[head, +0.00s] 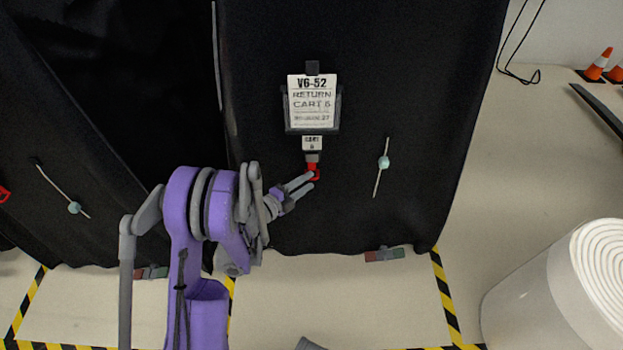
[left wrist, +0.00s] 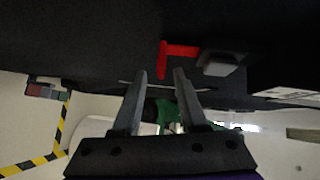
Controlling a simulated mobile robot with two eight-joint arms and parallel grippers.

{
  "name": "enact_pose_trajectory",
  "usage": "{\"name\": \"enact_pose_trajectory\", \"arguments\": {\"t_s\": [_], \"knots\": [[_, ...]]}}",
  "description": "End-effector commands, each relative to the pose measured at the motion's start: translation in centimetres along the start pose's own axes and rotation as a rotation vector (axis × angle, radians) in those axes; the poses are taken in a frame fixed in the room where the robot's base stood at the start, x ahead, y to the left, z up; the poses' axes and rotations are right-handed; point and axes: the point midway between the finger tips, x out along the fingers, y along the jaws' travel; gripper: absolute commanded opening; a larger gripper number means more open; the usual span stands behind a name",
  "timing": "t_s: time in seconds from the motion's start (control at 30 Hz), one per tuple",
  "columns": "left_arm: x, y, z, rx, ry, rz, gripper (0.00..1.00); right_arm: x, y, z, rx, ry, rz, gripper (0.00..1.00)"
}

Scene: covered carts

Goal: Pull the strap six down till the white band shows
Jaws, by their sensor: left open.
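In the left wrist view the red pull (left wrist: 181,50) is an angled red bar beside a grey block (left wrist: 221,63). My left gripper (head: 311,181) is open and empty at the pull. In the left wrist view its fingertips (left wrist: 159,74) are spread, with one end of the red bar between or just beyond them; the exact depth is unclear. My right gripper is not in view.
The black cover (head: 400,60) hangs behind the pull. A thin rod with a pale teal knob (head: 384,162) is to the right. A white cylinder (head: 520,300) stands at lower right, traffic cones (head: 597,66) at upper right. Yellow-black tape (head: 446,300) marks the floor.

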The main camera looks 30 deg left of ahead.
Motion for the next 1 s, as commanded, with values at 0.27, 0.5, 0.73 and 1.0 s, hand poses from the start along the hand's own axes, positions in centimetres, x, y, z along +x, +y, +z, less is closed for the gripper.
{"name": "enact_pose_trajectory", "arguments": {"t_s": [0.27,0.5,0.73,1.0], "knots": [[2.6,0.0,0.0,0.0,0.0,0.0,0.42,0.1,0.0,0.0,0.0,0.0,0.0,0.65],[2.7,0.0,0.0,0.0,-0.001,0.0,0.42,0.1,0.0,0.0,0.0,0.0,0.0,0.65],[2.7,0.0,0.0,0.0,-0.001,0.0,0.08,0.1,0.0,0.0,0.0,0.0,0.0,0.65],[2.7,0.0,0.0,0.0,-0.001,0.0,0.0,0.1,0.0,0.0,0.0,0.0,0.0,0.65]]}}
